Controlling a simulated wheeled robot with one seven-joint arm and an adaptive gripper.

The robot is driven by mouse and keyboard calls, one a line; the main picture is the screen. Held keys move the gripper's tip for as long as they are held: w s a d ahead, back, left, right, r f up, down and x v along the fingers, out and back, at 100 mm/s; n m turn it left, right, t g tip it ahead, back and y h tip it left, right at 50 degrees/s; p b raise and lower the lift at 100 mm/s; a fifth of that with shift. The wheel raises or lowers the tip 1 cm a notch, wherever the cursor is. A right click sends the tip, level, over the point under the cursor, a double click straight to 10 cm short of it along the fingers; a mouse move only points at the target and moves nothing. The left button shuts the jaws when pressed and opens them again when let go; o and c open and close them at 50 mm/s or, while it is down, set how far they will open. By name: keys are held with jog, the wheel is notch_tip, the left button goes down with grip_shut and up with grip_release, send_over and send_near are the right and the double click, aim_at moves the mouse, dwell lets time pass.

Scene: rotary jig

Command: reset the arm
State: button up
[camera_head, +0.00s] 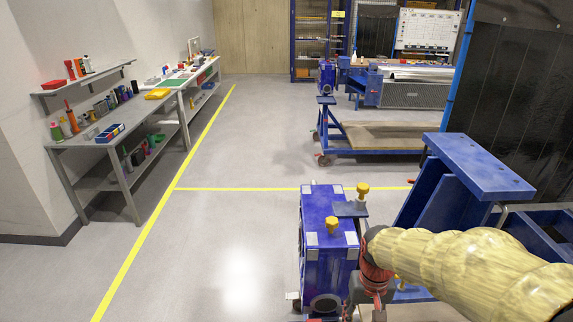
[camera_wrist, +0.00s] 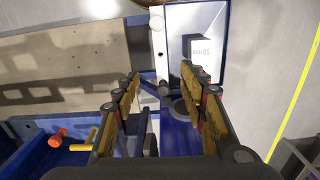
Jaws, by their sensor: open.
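My arm, in a pale yellow sleeve, reaches in from the lower right of the head view and ends in a dark and red wrist beside the blue jig (camera_head: 325,225). My gripper (camera_wrist: 160,85) is open in the wrist view, its two fingers apart with nothing held between them. A blue surface with a dark round part shows below and between the fingers. In the head view the fingers are mostly hidden or cut off at the bottom edge.
A blue stand (camera_head: 465,165) is close on the right, near my sleeve. A blue cart (camera_head: 375,138) stands farther back. Shelves (camera_head: 90,143) with tools line the left wall. The floor (camera_head: 235,150) between is clear.

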jog(key=s+r+t, duration=0.5)
jog(key=s+r, duration=0.7)
jog(key=r, duration=0.4)
jog(key=shift+r+n+t, duration=0.3)
jog(key=shift+r+t, duration=0.1)
